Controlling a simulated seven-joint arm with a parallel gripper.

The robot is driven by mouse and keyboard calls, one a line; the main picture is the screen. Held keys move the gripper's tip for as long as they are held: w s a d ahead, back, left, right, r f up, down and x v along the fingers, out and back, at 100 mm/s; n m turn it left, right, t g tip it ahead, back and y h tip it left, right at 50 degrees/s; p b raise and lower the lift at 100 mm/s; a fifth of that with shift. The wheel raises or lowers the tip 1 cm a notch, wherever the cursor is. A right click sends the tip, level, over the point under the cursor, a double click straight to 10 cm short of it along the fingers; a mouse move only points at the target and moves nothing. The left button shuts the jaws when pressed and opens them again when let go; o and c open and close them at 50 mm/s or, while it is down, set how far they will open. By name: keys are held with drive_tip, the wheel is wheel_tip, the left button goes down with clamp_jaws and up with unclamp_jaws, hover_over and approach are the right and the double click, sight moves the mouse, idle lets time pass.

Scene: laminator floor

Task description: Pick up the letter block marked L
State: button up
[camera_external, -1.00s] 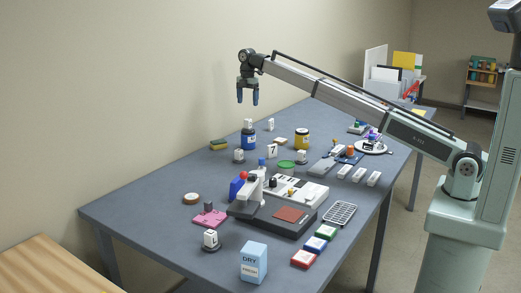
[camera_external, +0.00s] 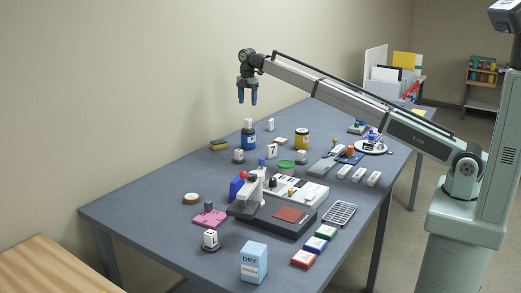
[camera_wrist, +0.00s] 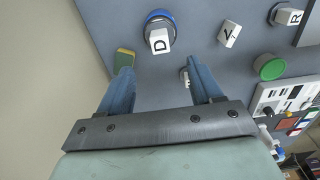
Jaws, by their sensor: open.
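My gripper (camera_external: 248,98) is open and empty, high above the far left part of the table; its two blue fingers (camera_wrist: 161,75) show in the wrist view. A white block (camera_external: 272,151) lies directly on the table near the middle. Its dark angular mark looks like a 7 here and could be a turned L; it also shows right of my fingers in the wrist view (camera_wrist: 229,34). A block marked D (camera_wrist: 159,40) sits on a blue-lidded jar. A block marked R (camera_wrist: 291,16) is at the upper right. Another block (camera_wrist: 185,77) is partly hidden by my right finger.
A blue jar (camera_external: 248,142) and a yellow jar (camera_external: 302,141) stand near the white block. A green lid (camera_external: 286,168), a sponge (camera_external: 219,145) and a grey machine (camera_external: 247,200) are around it. The table's front left corner is clear.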

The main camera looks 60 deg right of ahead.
drive_tip(key=shift+a, duration=0.1)
drive_tip(key=s+a+n, duration=0.3)
drive_tip(key=a, duration=1.9)
drive_tip(key=m, duration=0.3)
hover_over(210, 232)
wheel_tip(210, 232, down, 6)
wheel_tip(210, 232, down, 14)
drive_tip(key=shift+r, duration=0.2)
drive_tip(key=shift+c, duration=0.2)
